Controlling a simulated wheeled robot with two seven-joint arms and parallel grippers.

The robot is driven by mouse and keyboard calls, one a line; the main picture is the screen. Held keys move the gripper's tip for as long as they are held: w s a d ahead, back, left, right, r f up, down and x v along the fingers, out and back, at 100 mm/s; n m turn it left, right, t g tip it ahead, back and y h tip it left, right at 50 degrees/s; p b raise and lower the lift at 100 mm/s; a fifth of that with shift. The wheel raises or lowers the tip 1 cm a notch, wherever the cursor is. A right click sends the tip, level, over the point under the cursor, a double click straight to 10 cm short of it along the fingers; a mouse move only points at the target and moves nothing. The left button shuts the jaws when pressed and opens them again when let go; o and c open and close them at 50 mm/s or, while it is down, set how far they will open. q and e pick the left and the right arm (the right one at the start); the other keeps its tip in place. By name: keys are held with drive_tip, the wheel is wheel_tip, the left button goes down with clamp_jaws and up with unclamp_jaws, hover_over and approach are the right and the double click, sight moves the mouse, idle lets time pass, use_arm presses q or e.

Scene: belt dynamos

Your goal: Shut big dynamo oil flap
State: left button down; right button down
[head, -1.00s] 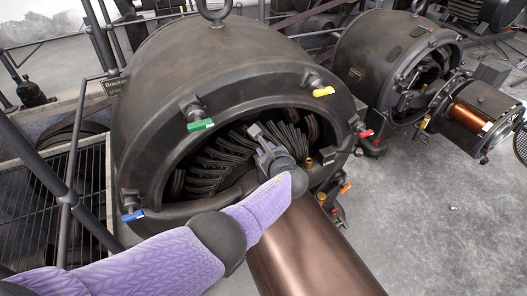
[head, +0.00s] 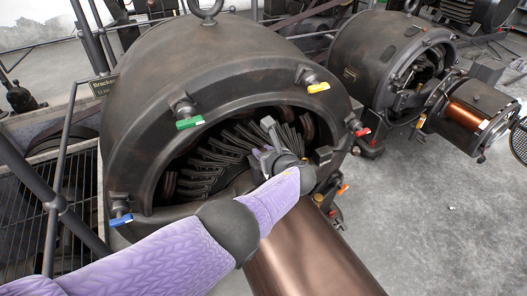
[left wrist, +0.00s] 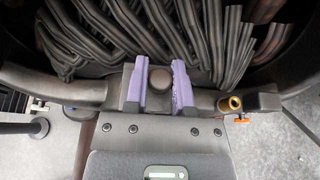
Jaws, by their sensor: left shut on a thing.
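The big dynamo (head: 225,75) fills the middle of the head view, its round front opening showing dark bent windings. My left gripper (head: 267,148) is at the lower right of this opening, in front of the windings. In the left wrist view its two purple fingers (left wrist: 161,85) are shut on a dark round-ended knob (left wrist: 161,77). Whether this knob belongs to the oil flap, I cannot tell. A brass fitting (left wrist: 230,104) stands just right of the fingers, beside a dark block (left wrist: 262,102). No oil flap is clearly distinguishable. My right gripper is not in view.
Green (head: 190,123), yellow (head: 318,87), blue (head: 121,220) and red (head: 363,132) levers stick out around the big dynamo's rim. A copper-coloured cylinder (head: 310,255) lies in front. A smaller dynamo (head: 385,55) stands at the back right. Floor at right is mostly clear.

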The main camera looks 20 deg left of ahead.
use_arm(q)
drive_tip(key=shift+f, duration=0.15)
drive_tip(key=c, duration=0.6)
unclamp_jaws()
drive_tip(key=shift+o, duration=0.7)
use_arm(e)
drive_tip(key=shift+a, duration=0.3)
use_arm(q)
drive_tip(key=p+v, duration=0.7)
drive_tip(key=v, duration=0.3)
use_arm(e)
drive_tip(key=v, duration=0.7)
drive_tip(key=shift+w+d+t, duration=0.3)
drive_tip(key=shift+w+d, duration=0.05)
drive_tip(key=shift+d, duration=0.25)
